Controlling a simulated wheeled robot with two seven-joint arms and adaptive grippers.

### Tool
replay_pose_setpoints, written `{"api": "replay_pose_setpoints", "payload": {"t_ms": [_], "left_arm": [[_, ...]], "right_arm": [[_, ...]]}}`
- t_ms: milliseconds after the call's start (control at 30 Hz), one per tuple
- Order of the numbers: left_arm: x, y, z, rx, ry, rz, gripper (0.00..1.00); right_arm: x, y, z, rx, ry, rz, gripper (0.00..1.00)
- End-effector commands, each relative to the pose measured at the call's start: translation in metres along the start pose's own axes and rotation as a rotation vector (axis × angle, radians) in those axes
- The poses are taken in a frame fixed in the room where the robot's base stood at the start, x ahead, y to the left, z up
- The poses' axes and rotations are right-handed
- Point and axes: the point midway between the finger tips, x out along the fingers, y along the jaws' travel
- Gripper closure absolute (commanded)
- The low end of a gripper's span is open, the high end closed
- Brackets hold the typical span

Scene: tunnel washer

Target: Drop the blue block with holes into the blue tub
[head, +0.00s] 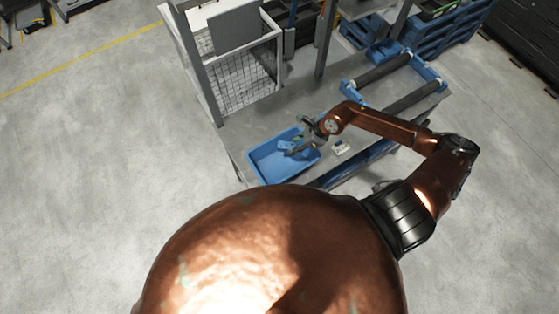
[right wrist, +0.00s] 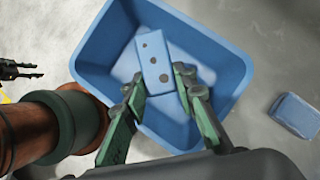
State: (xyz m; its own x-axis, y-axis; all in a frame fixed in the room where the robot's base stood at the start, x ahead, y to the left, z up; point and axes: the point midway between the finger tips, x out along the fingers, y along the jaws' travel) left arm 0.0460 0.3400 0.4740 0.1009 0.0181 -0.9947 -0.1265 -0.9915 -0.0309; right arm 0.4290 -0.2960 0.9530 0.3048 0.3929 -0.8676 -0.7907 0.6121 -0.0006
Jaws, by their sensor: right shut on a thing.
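The blue block with holes (right wrist: 154,58) is a light blue piece with several dark round holes in its face. My right gripper (right wrist: 161,80) is shut on its near end, with one finger on each side. In the right wrist view the block overlaps the inside of the blue tub (right wrist: 93,72). In the head view the tub (head: 262,178) stands at the near left end of the grey table. My right gripper (head: 300,147) is over the tub's right part there, and the block is small and partly hidden. The block's height above the tub floor is unclear. My left gripper is not in view.
A small pale item (head: 341,147) lies on the grey table (head: 243,125) right of the tub. A wire-mesh cage (head: 247,80) stands behind the tub. A blue-ended roller frame (head: 395,82) lies at the table's far right.

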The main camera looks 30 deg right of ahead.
Motion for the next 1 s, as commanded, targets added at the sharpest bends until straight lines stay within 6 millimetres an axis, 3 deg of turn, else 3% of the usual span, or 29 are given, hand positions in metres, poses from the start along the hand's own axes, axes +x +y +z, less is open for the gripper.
{"api": "replay_pose_setpoints", "payload": {"t_ms": [300, 667, 700, 1000], "left_arm": [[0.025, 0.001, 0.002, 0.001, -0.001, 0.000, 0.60], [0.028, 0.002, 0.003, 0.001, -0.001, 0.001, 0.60], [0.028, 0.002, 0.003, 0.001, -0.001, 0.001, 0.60], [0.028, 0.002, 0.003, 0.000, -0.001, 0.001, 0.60]], "right_arm": [[0.034, 0.000, -0.019, 0.002, -0.002, -0.002, 1.00], [0.039, -0.001, -0.021, -0.002, -0.002, 0.000, 1.00], [0.039, -0.001, -0.021, -0.002, -0.002, 0.000, 0.74], [0.039, -0.001, -0.021, -0.002, -0.002, 0.000, 0.54]]}}
